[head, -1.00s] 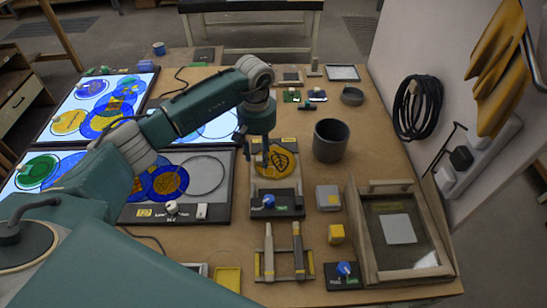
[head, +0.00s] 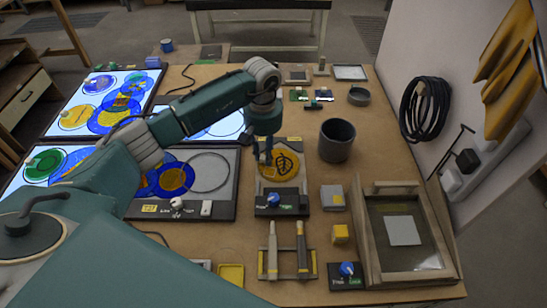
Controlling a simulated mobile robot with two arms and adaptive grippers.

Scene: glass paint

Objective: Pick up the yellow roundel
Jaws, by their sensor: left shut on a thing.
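A yellow roundel (head: 287,166) with a dark leaf drawing is at the black-fronted stand (head: 290,201) near the middle of the table. My left gripper (head: 265,158) points down at the roundel's left edge and is shut on it. The fingertips are small and partly hidden by the gripper's own body. I cannot tell whether the roundel is clear of the stand. Another yellow disc (head: 73,118) lies on the far-left light panel. My right gripper is not in view.
A dark cup (head: 337,140) stands close right of the roundel. Lit panels with coloured glass discs (head: 120,112) cover the left side. A glass-topped box (head: 405,255) stands at right, and a tool rack (head: 285,274) in front.

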